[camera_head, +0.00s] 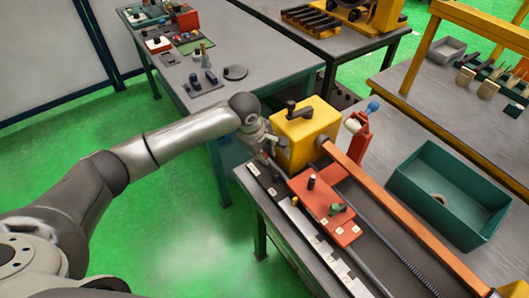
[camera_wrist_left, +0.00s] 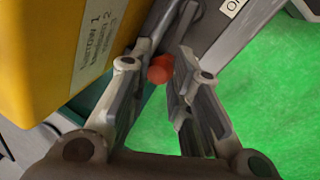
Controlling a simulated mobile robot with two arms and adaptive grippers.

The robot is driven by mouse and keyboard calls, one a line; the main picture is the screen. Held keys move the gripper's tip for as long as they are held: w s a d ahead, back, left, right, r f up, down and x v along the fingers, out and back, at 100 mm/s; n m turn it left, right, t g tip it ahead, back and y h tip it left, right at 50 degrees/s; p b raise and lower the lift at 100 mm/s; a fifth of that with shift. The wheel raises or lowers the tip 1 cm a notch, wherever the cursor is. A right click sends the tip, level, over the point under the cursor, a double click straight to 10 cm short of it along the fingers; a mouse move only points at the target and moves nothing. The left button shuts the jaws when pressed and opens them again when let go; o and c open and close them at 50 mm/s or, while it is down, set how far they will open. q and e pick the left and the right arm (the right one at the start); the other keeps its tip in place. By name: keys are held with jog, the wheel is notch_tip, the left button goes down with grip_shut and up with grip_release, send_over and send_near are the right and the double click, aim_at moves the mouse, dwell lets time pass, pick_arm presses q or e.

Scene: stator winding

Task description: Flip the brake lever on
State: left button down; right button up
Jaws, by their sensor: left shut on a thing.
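The brake lever shows in the left wrist view as a round red knob (camera_wrist_left: 160,69) between my left gripper's fingers (camera_wrist_left: 164,56). The fingers close around it, beside the yellow housing (camera_wrist_left: 70,60). A white label (camera_wrist_left: 233,6), partly cut off, sits on the grey strip past the fingertips. In the head view my left gripper (camera_head: 268,150) is low at the left side of the yellow housing (camera_head: 305,130), near the end of the labelled strip (camera_head: 290,212). The lever is hidden there behind the gripper. My right gripper is in neither view.
A red carriage (camera_head: 325,208) with small knobs sits on the winding machine, beside an orange rail (camera_head: 400,215). A red post with a blue knob (camera_head: 373,106) stands behind. A teal bin (camera_head: 450,190) is at the right. Green floor lies open at the left.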

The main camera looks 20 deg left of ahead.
pick_arm(q)
jog(key=n+b, duration=0.1)
jog(key=s+n, duration=0.1)
jog(key=n+y+b, duration=0.1)
jog(key=shift+s+a+f+n+b, duration=0.2)
jog(key=shift+s+n+b, duration=0.05)
jog(key=shift+n+b, duration=0.1)
jog(key=shift+s+n+y+b, duration=0.5)
jog(key=shift+s+n+b, duration=0.1)
jog(key=shift+n+b, duration=0.55)
jog(key=n+b, duration=0.1)
jog(key=s+n, duration=0.1)
jog(key=shift+s+d+n+y+b, duration=0.1)
jog(key=shift+d+n+y+b, duration=0.1)
jog(key=shift+n+y+b, duration=0.15)
jog(key=shift+s+d+r+n+g+y+b, duration=0.15)
jog(key=shift+s+n+b, duration=0.3)
jog(key=shift+n, duration=0.45)
jog(key=shift+s+d+r+n+g+y+b, duration=0.1)
jog(key=shift+s+d+n+g+y+b, duration=0.1)
jog(key=shift+n+b, duration=0.55)
jog(key=c, duration=1.3)
grip_release()
